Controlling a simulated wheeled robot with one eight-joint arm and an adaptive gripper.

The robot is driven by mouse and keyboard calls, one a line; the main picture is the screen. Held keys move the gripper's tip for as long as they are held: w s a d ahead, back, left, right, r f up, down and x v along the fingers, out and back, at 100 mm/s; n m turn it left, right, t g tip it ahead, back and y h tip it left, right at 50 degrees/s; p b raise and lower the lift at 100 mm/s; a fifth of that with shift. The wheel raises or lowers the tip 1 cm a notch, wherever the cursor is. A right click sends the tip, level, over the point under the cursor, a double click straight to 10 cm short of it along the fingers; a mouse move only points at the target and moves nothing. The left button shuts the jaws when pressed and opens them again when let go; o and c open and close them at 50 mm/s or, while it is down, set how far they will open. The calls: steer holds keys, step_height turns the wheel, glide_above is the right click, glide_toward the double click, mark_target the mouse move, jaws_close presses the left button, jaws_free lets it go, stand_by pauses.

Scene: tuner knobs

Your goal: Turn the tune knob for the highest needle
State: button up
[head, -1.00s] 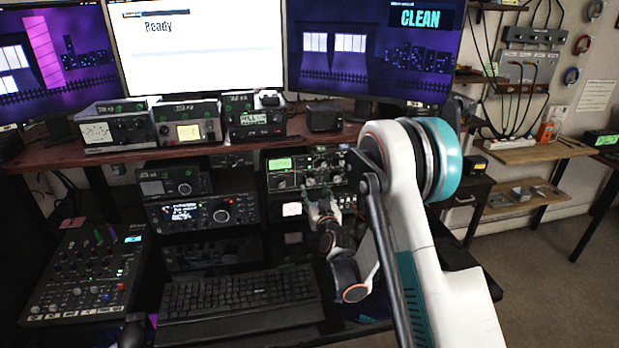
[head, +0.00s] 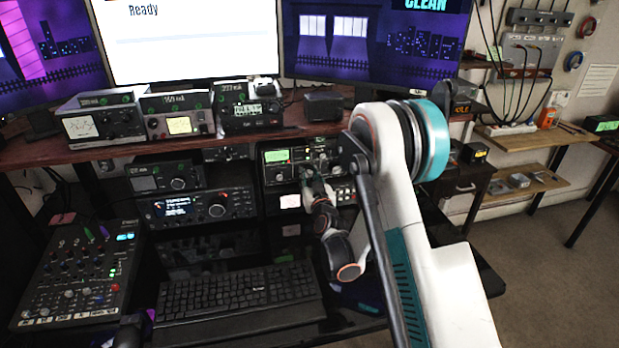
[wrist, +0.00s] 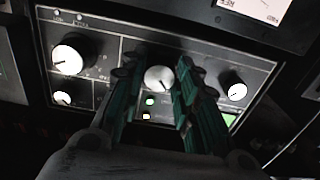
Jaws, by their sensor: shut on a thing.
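The tuner (head: 266,178) is a dark unit on the desk's right, with a green display (head: 277,155) and several knobs. My gripper (head: 312,175) is at its front and hides part of the panel in the head view. In the wrist view, the teal fingers of my gripper (wrist: 165,70) stand on either side of a silver knob (wrist: 158,79) in the middle of the panel, shut on it. The knob's label is hidden. A white meter (wrist: 265,8) shows at the wrist view's top right edge; its needle cannot be read for certain.
Other knobs, a large one (wrist: 67,58) at left and a smaller one (wrist: 236,91) at right, flank the fingers. A radio (head: 200,207) stands left of the tuner. A keyboard (head: 235,292) and a mixer (head: 75,275) lie in front.

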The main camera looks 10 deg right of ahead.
steer(key=shift+f+m+b, duration=0.1)
steer(key=shift+m+b, duration=0.4)
steer(key=shift+m, duration=0.3)
steer(key=shift+m+b, duration=0.3)
steer(key=shift+m, duration=0.9)
steer(key=o, duration=1.1)
steer(key=shift+c, duration=0.2)
